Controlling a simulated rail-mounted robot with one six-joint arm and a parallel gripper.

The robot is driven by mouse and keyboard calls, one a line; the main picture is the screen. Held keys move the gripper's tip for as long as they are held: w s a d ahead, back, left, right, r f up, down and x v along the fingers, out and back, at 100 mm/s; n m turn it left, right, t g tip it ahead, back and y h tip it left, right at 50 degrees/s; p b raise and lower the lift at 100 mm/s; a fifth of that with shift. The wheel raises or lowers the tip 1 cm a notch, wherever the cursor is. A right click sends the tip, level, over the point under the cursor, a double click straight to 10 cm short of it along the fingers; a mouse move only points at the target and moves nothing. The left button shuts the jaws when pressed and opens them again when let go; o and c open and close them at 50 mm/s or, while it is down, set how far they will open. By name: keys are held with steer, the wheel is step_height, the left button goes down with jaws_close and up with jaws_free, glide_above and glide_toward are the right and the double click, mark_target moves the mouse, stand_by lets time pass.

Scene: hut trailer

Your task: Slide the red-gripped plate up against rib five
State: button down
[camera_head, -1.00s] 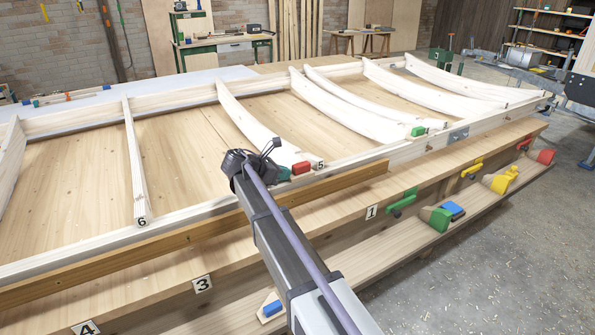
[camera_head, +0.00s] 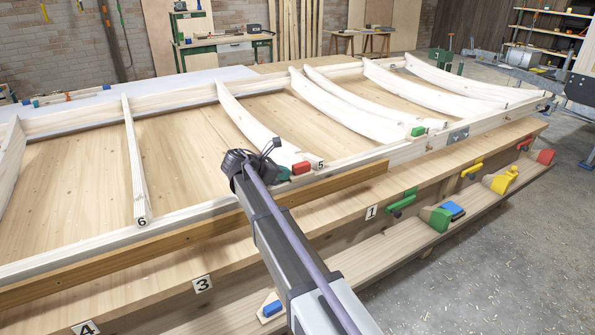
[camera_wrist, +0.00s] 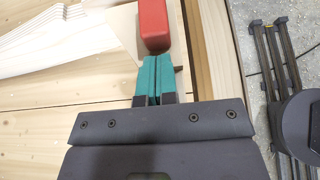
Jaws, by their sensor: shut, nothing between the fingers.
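The plate's red grip (camera_head: 301,168) sits beside the lower end of rib five (camera_head: 250,120), close to the "5" label (camera_head: 320,166). In the wrist view the red grip (camera_wrist: 153,24) is just ahead of my fingertips, and a pale plate (camera_wrist: 123,38) shows beside it. Rib five (camera_wrist: 50,40) is at the upper left there. Whether plate and rib touch is unclear. My gripper (camera_head: 285,173) has its teal fingers (camera_wrist: 154,60) pressed together, empty. The tips are at the near end of the red grip, touching or almost touching it.
The frame's long front rail (camera_head: 350,158) and a brown board (camera_head: 200,232) run below the ribs. Rib six (camera_head: 136,165) stands to the left. A green-gripped piece (camera_head: 418,131) lies by another rib to the right. Bare panel lies between ribs five and six.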

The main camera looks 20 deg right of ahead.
steer(key=shift+d, duration=0.2)
steer(key=shift+w+d, duration=0.2)
steer(key=shift+d, duration=0.45)
steer(key=shift+a, duration=0.1)
steer(key=shift+s+a, duration=0.25)
steer(key=shift+a, duration=0.65)
steer(key=a+r+p, duration=0.2)
steer(key=r+p, duration=0.1)
steer(key=a+r+p, duration=0.1)
steer(key=r+p, duration=0.1)
steer(key=shift+s+r, duration=0.1)
steer(key=shift+s, duration=0.25)
